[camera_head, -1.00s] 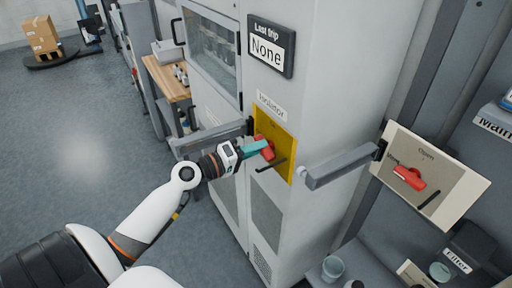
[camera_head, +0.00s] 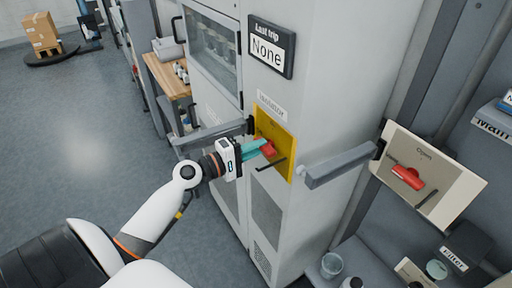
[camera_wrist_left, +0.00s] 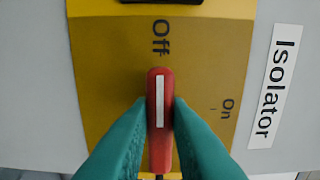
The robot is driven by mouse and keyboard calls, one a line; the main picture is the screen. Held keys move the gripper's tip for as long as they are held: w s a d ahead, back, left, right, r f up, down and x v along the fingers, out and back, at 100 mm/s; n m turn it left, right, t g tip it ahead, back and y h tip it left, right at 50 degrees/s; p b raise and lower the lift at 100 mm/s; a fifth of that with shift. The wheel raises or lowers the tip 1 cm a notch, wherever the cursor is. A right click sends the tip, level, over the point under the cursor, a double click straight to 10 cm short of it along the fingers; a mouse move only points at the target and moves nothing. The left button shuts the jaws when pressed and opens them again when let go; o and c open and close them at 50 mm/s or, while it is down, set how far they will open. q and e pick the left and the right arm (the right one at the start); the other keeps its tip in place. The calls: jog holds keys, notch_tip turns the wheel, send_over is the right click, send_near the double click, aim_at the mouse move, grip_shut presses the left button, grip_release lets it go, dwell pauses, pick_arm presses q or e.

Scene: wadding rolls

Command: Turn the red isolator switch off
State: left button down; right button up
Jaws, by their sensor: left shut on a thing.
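The red isolator switch (camera_head: 269,148) is a handle on a yellow plate (camera_head: 284,138) on the grey cabinet front. In the left wrist view the red handle (camera_wrist_left: 160,88) has a white stripe that points straight at the word "Off" (camera_wrist_left: 160,36). The word "On" (camera_wrist_left: 227,108) is off to the right of the handle. My left gripper (camera_head: 262,147) has its teal fingers shut on the handle, one on each side, as the left wrist view (camera_wrist_left: 159,112) shows. The handle's lower end lies between the fingers. My right gripper is not in view.
A grey bar handle (camera_head: 340,166) sticks out right of the plate, and another (camera_head: 210,132) at its left. A black bar (camera_head: 271,165) sits below the switch. A second red handle (camera_head: 408,177) is on a cream panel at right. Floor at left is open.

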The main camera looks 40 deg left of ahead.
pick_arm(q)
jog(key=c, duration=1.4)
grip_release()
jog(key=shift+o, duration=0.2)
jog(key=b+v, duration=0.5)
jog(key=v, duration=0.7)
jog(key=shift+b, duration=0.3)
jog(key=shift+f, duration=0.1)
